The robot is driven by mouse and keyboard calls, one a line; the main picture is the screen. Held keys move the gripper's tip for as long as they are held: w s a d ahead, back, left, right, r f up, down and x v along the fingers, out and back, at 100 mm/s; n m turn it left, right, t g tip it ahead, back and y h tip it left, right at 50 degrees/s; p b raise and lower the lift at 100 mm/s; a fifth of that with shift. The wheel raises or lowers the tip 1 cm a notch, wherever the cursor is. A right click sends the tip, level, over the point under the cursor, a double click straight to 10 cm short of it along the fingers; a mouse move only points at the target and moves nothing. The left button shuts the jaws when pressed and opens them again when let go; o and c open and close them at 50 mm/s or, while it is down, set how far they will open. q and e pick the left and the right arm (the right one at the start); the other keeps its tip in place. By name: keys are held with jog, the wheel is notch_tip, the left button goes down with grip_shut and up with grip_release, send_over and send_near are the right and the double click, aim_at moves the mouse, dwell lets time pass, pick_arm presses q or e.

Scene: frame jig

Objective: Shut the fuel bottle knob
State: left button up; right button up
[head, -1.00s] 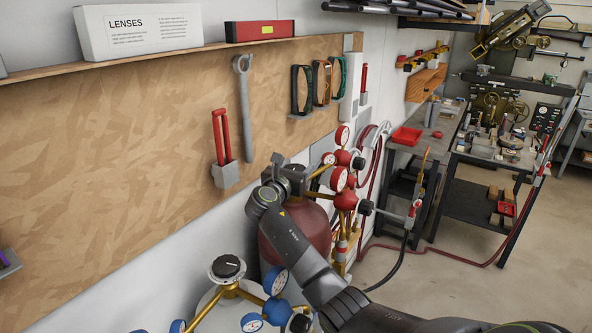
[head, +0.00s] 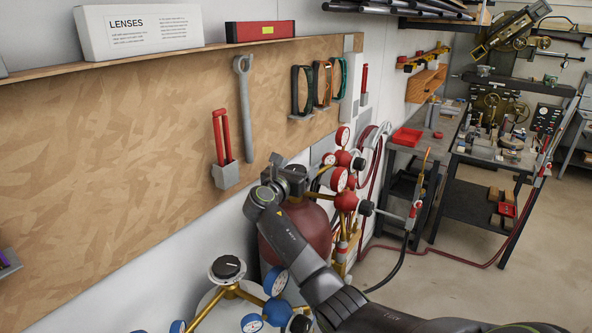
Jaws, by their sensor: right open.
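The fuel bottle (head: 306,224) is a dark red cylinder standing by the wall, with red-rimmed gauges and a red regulator (head: 346,201) at its right. My right gripper (head: 288,177) is at the top of this bottle, over the place of its knob. The gripper is open. My wrist and gripper hide most of the knob, so I cannot tell how the fingers sit around it or whether they touch it. My left gripper is not in view.
A pale second bottle with a black knob (head: 227,267), brass pipes and blue gauges (head: 276,281) stands in front at the lower left. A red hose (head: 440,251) lies on the floor at the right.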

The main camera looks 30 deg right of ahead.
jog(key=shift+a, duration=0.1)
jog(key=shift+s+a+p, duration=0.15)
jog(key=shift+a+p, duration=0.1)
jog(key=shift+p, duration=0.15)
jog(key=p+v, duration=0.3)
jog(key=v, duration=0.1)
jog(key=shift+s+a+r, duration=0.1)
jog(key=shift+a+r, duration=0.05)
jog(key=shift+a, duration=0.1)
jog(key=v, duration=1.2)
jog(key=shift+f, duration=0.3)
